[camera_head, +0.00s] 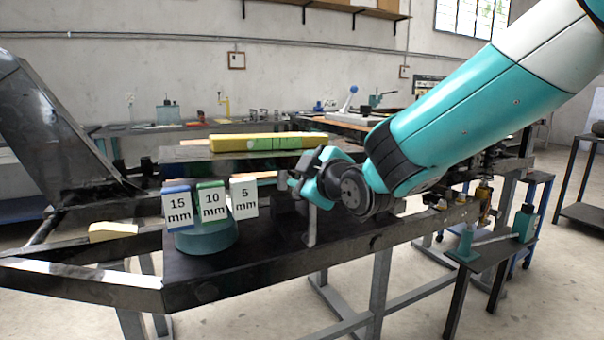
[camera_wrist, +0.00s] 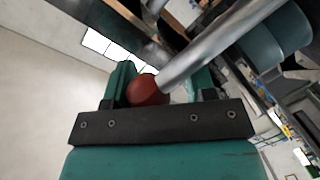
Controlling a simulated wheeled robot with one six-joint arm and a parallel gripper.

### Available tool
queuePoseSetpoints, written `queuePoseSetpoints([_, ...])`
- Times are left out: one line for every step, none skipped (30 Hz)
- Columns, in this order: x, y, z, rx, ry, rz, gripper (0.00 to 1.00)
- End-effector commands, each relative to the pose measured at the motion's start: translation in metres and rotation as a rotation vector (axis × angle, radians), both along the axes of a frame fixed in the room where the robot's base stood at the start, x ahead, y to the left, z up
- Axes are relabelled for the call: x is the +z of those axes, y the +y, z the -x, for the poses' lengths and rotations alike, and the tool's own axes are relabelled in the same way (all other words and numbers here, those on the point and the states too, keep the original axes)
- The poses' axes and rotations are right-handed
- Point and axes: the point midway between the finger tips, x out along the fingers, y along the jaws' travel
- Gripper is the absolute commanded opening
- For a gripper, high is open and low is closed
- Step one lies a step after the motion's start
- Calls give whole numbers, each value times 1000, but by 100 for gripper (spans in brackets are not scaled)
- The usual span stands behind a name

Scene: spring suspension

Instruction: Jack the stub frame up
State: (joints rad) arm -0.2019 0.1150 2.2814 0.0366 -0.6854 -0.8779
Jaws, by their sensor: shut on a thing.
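My gripper (camera_head: 292,181) is over the dark frame (camera_head: 235,285), near its middle. In the wrist view my gripper (camera_wrist: 160,85) has its green fingers around a dark red ball knob (camera_wrist: 148,90) and is shut on it. The knob sits by the end of a bright metal rod (camera_wrist: 220,47), which runs up to the right. In the head view the knob is hidden by my gripper; a short upright metal piece (camera_head: 311,228) shows below it. I cannot tell whether this is the same rod, and no jack body is clearly visible there.
A round teal holder (camera_head: 207,238) carries cards marked 15, 10 and 5 mm, left of my gripper. A yellow bar (camera_head: 268,142) lies behind. A tan block (camera_head: 112,230) is at left. A small stand with a teal tool (camera_head: 524,224) is at right.

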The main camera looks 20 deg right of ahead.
Motion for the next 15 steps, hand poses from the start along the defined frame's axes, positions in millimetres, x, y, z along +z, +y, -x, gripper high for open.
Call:
queuePoseSetpoints([-9,-2,1,-4,22,15,8])
queuePoseSetpoints([-9,-2,1,-4,22,15,8])
queuePoseSetpoints([-9,-2,1,-4,22,15,8])
queuePoseSetpoints([-10,-2,1,-3,22,16,8])
queuePoseSetpoints([-10,-2,1,-4,23,16,55])
queuePoseSetpoints([-10,-2,1,-3,22,16,65])
queuePoseSetpoints([-9,-2,1,-3,21,14,72])
queuePoseSetpoints([-9,-1,1,-3,20,13,78])
queuePoseSetpoints([-8,-1,1,-3,18,12,78])
queuePoseSetpoints([-7,-1,1,-3,17,10,78])
queuePoseSetpoints([-7,0,1,-1,15,10,78])
queuePoseSetpoints([-6,0,1,-1,14,9,78])
queuePoseSetpoints([-6,0,1,0,14,9,78])
queuePoseSetpoints([-5,0,1,0,12,7,78])
queuePoseSetpoints([-5,0,1,1,12,7,78])
